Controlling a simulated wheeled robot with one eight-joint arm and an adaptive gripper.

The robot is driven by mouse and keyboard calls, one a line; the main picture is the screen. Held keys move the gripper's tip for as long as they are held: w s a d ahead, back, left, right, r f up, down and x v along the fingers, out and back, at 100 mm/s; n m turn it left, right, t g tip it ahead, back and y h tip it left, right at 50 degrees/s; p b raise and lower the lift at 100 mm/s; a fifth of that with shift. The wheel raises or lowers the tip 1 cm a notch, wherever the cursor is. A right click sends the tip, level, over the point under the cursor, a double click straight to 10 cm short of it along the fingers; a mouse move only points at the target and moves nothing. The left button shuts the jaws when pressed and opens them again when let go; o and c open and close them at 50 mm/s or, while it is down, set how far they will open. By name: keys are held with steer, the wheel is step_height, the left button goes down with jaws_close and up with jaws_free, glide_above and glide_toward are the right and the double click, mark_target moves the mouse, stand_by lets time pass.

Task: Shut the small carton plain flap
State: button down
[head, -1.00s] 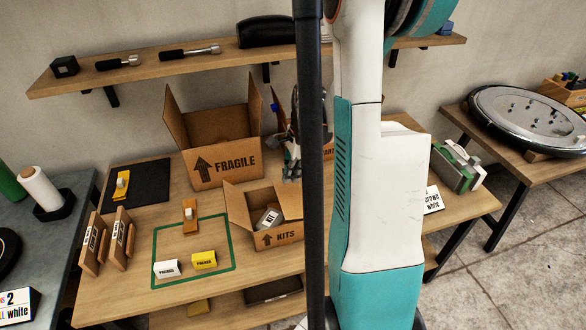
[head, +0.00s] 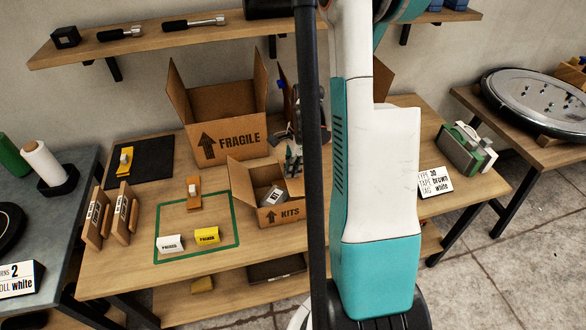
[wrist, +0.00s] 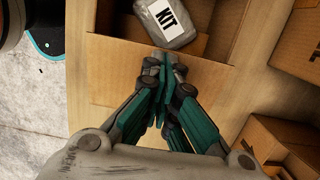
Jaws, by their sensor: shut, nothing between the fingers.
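The small carton (head: 282,216), marked KITS, stands on the table with its top open and a grey KIT pack (head: 271,195) inside. Its plain left flap (head: 240,177) stands up and leans outward. My gripper (head: 294,172) is at the carton's right side, partly hidden by my dark column. In the wrist view, my gripper (wrist: 164,62) is shut and empty. Its tips are over a plain brown panel (wrist: 115,70) beside the opening, which looks like the outward-folded right flap. I cannot tell whether they touch it. The KIT pack (wrist: 172,20) lies just beyond the tips.
A large open FRAGILE carton (head: 222,140) stands behind. More brown cartons (wrist: 280,145) are close by in the wrist view. A green-outlined area (head: 180,257) with small boxes lies left. A shelf (head: 170,38) crosses above. My arm and column hide the table's middle right.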

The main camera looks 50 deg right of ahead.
steer(key=shift+w+a+f+g+h+b, duration=0.2)
steer(key=shift+a+f+g+h+b, duration=0.15)
steer(key=shift+f+h+b, duration=0.25)
steer(key=shift+r, duration=0.1)
steer(key=shift+r+p, duration=0.9)
steer(key=shift+r, duration=0.35)
step_height(320, 180, up, 13)
steer(key=p, duration=0.5)
steer(key=shift+f, duration=0.15)
